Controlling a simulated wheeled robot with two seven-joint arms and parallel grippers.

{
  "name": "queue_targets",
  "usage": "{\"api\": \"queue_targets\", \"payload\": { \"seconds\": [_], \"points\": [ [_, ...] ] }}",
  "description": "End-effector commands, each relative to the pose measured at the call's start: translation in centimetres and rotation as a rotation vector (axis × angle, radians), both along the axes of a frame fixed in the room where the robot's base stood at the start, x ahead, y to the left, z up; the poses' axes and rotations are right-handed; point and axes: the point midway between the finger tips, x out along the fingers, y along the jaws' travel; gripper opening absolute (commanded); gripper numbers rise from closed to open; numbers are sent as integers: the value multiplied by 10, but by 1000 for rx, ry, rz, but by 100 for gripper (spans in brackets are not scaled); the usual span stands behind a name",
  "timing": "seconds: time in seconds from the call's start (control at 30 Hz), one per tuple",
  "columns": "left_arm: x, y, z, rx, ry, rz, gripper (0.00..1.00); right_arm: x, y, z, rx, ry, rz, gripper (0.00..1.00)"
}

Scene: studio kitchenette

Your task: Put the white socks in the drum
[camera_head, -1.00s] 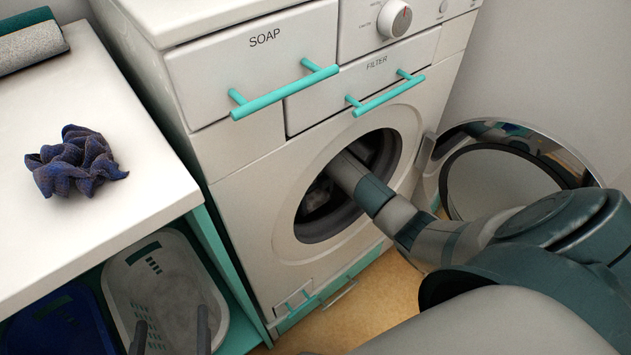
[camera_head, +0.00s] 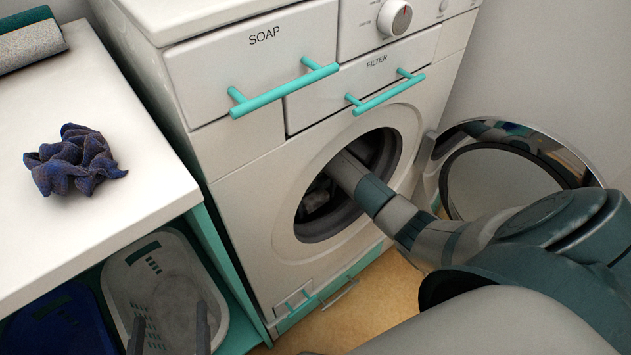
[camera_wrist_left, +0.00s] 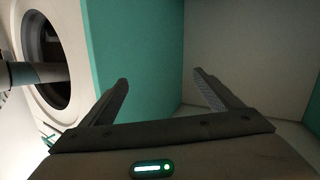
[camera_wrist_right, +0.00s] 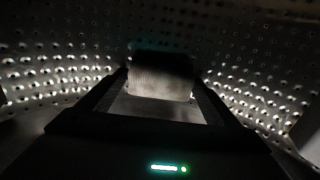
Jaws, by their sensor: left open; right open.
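The washing machine's drum (camera_wrist_right: 60,75) surrounds my right gripper (camera_wrist_right: 160,92), whose fingers are apart. A pale, ribbed thing (camera_wrist_right: 160,88) shows between or just beyond these fingers. It may be the white socks, but the dark view does not make this certain, nor whether it rests on the drum. In the head view my right arm reaches through the round door opening (camera_head: 310,228), and its gripper is mostly hidden in shadow. My left gripper (camera_wrist_left: 160,88) is open and empty; it also shows low in the head view (camera_head: 170,335), in front of a white basket (camera_head: 222,318).
The round door (camera_head: 455,190) stands open to the right. A crumpled dark blue cloth (camera_head: 75,160) lies on the white counter (camera_head: 120,225), with rolled towels (camera_head: 30,45) behind. A blue basket (camera_head: 60,325) stands under the counter. Teal handles (camera_head: 285,90) stick out above the opening.

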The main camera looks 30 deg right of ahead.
Motion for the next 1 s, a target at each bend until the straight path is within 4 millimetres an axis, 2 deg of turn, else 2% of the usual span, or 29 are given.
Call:
{"api": "queue_targets", "payload": {
  "seconds": [0.17, 0.27, 0.5, 0.7, 1.0],
  "points": [
    [-1, 0, -3, 7, 25, -2, 85, 1, 0, 6, 0, -2, 0, 85],
    [-3, 6, -14, 26, 76, 2, 85, 1, -1, 16, -1, -1, 0, 85],
    [-9, 12, -36, 62, 204, 0, 85, 1, -1, 50, -3, -3, 1, 85],
    [-16, 17, -50, 83, 287, -2, 85, 0, -1, 72, -1, -1, 0, 85],
    [-18, 18, -55, 90, 313, -3, 85, 0, 0, 78, 0, 0, 0, 85]
  ]
}}
